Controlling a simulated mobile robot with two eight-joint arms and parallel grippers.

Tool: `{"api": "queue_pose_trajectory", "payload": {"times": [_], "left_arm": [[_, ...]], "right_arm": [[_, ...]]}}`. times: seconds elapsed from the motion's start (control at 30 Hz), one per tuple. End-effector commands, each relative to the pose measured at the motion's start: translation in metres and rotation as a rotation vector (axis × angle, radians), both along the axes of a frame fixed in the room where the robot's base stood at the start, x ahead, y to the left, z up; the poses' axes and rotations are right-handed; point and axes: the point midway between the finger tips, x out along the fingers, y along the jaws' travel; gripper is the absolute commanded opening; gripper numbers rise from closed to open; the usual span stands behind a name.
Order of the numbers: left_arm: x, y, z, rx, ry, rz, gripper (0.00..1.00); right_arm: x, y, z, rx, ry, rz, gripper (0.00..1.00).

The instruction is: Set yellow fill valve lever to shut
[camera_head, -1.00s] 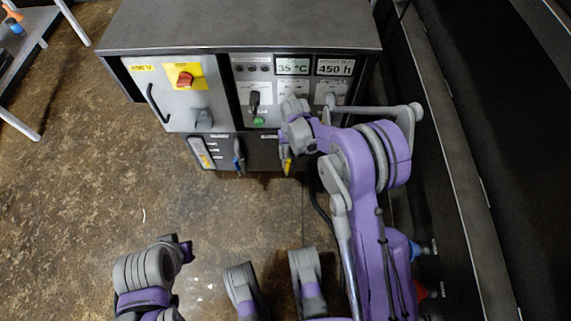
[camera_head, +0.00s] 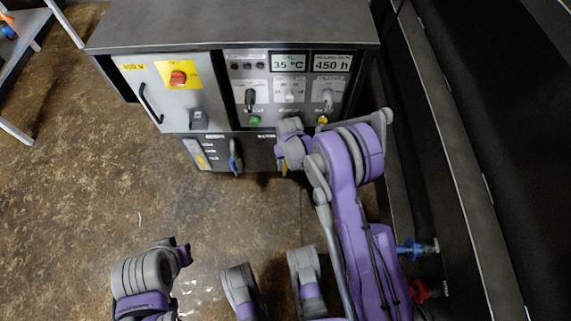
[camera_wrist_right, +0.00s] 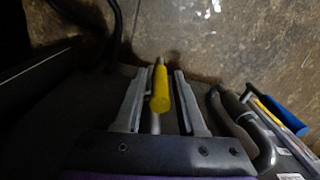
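The yellow fill valve lever (camera_wrist_right: 160,92) shows in the right wrist view, with its handle between the two fingers of my right gripper (camera_wrist_right: 160,76). The fingers are open, with a visible gap on each side of the handle. In the head view my right gripper (camera_head: 284,155) is at the lower front of the cabinet, and only a bit of the yellow lever (camera_head: 284,169) shows below it. My left arm is folded at the lower left of the head view; its gripper's fingers cannot be made out.
A blue lever (camera_head: 236,157) is left of my right gripper, and it also shows in the right wrist view (camera_wrist_right: 289,115). The cabinet (camera_head: 230,22) has a red switch (camera_head: 178,78) and a black handle (camera_head: 150,103). Blue (camera_head: 409,250) and red (camera_head: 420,291) valves stand right of my arm.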

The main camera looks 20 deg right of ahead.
Motion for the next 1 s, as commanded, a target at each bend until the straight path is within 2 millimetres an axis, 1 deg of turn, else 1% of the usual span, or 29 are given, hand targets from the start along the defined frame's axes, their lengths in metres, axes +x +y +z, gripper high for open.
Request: {"api": "queue_pose_trajectory", "payload": {"times": [0.03, 0.1, 0.2, 1.0], "left_arm": [[0.0, 0.0, 0.0, 0.0, 0.0, 0.0, 0.0], [0.0, 0.0, 0.0, 0.0, 0.0, 0.0, 0.0], [0.0, 0.0, 0.0, 0.0, 0.0, 0.0, 0.0], [0.0, 0.0, 0.0, 0.0, 0.0, 0.0, 0.0]], "right_arm": [[0.0, 0.0, 0.0001, 0.0, 0.0, 0.0, 0.28], [0.0, 0.0, 0.0001, 0.0, 0.0, 0.0, 0.15], [0.0, -0.0001, 0.0002, 0.0, 0.0, 0.0, 0.0], [0.0002, -0.0001, 0.0004, 0.0, 0.0, 0.0, 0.0]]}}
